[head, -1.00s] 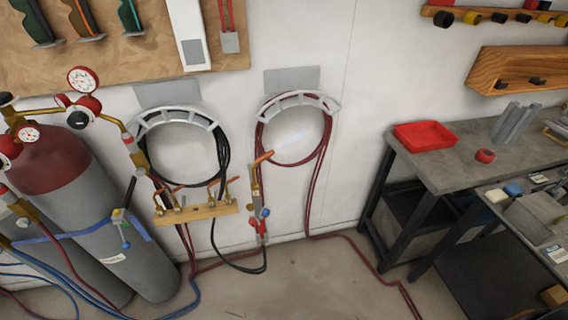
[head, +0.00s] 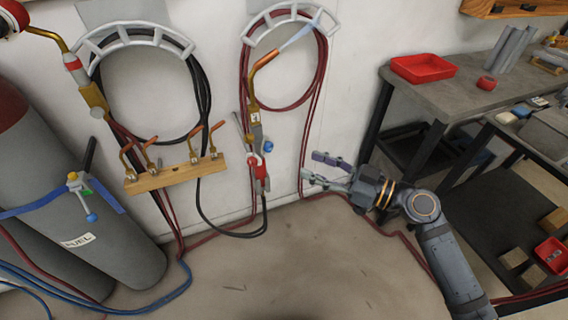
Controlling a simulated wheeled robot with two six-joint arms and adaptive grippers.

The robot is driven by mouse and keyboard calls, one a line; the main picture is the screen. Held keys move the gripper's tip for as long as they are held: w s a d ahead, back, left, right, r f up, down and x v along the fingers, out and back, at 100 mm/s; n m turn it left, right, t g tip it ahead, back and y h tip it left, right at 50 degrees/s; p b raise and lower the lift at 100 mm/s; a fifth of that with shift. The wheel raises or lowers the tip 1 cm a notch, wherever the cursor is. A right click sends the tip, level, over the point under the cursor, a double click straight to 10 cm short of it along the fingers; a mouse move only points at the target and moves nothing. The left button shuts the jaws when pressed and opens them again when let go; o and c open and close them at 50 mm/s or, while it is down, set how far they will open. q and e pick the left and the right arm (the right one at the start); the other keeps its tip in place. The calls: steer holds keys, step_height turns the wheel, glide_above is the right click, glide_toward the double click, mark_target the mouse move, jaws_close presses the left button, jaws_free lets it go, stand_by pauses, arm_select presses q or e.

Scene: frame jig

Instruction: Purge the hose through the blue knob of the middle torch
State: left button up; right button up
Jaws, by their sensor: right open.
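A torch (head: 256,130) hangs upright on the wall below the right-hand hose reel, its copper tip bent up to the right. A pale bluish streak (head: 300,35) extends from that tip. Its blue knob (head: 268,147) is on the right side of its body, and red parts (head: 260,172) sit below. A dark red hose (head: 300,95) is coiled on the reel behind it. My right gripper (head: 312,167) is open and empty, to the right of the torch and lower than the blue knob, apart from it. My left gripper is not in view.
A wooden rack (head: 165,180) with several copper tips is left of the torch. Gas cylinders (head: 110,235) stand at the left. A workbench (head: 450,98) with a red tray (head: 424,67) is at the right. Hoses run along the floor (head: 280,270), which is otherwise largely clear.

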mark_target(271, 148)
steer(key=p+x, duration=0.1)
steer(key=x, duration=0.2)
steer(key=p+x, duration=0.1)
steer(key=x, duration=0.2)
steer(key=r+p+x, duration=0.1)
steer(key=x, duration=0.2)
steer(key=shift+w+a, duration=0.1)
steer(key=shift+a, duration=0.25)
steer(key=shift+w+a+f, duration=0.2)
steer(key=shift+a, duration=0.15)
steer(key=shift+c, duration=0.4)
jaws_close()
